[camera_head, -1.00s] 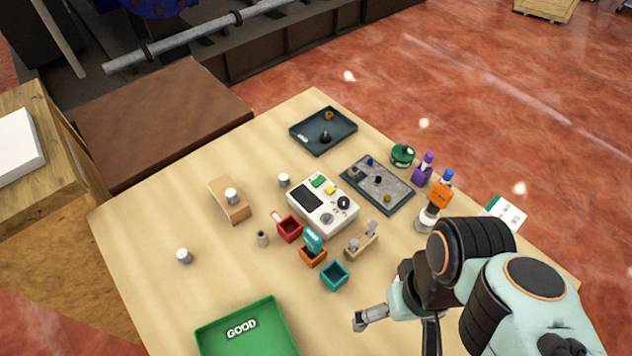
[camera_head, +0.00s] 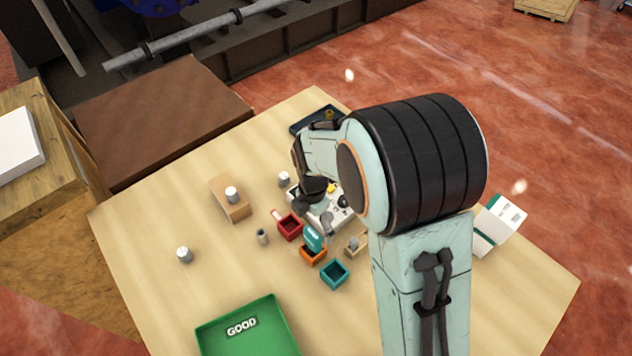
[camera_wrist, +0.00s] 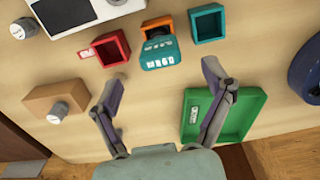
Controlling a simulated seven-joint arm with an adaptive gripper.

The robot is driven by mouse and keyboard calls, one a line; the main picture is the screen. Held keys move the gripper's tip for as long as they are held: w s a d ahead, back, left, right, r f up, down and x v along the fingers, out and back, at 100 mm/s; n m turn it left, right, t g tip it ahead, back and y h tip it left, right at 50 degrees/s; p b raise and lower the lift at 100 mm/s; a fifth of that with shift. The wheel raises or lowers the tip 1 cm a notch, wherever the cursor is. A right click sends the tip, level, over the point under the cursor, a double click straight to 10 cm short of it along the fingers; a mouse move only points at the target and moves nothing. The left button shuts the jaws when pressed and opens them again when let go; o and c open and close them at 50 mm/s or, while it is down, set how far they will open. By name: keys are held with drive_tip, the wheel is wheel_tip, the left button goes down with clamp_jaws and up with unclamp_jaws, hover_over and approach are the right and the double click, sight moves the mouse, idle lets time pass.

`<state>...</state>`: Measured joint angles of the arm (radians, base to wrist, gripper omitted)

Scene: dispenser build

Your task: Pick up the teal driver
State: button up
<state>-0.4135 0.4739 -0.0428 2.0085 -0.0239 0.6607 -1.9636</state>
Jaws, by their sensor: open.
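The teal driver (camera_head: 313,239) stands in a small orange bin (camera_head: 313,257) near the middle of the table. In the wrist view the teal driver (camera_wrist: 161,55) shows a pale label and rises in front of the orange bin (camera_wrist: 150,24). My gripper (camera_wrist: 163,77) is open and empty, its two fingers apart on either side of the driver's line in the wrist view. In the head view my gripper (camera_head: 328,215) hangs just behind the driver, partly hidden by my own arm. I see no contact with the driver.
A red bin (camera_head: 290,227) and a teal bin (camera_head: 334,275) flank the orange one. A white device (camera_head: 340,219) lies behind. A green GOOD tray (camera_head: 287,323) is at the front. A cardboard block (camera_head: 238,210) stands left.

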sight(313, 233)
wheel_tip(313, 233, down, 6)
drive_tip(key=shift+f, duration=0.2)
drive_tip(key=c, duration=1.3)
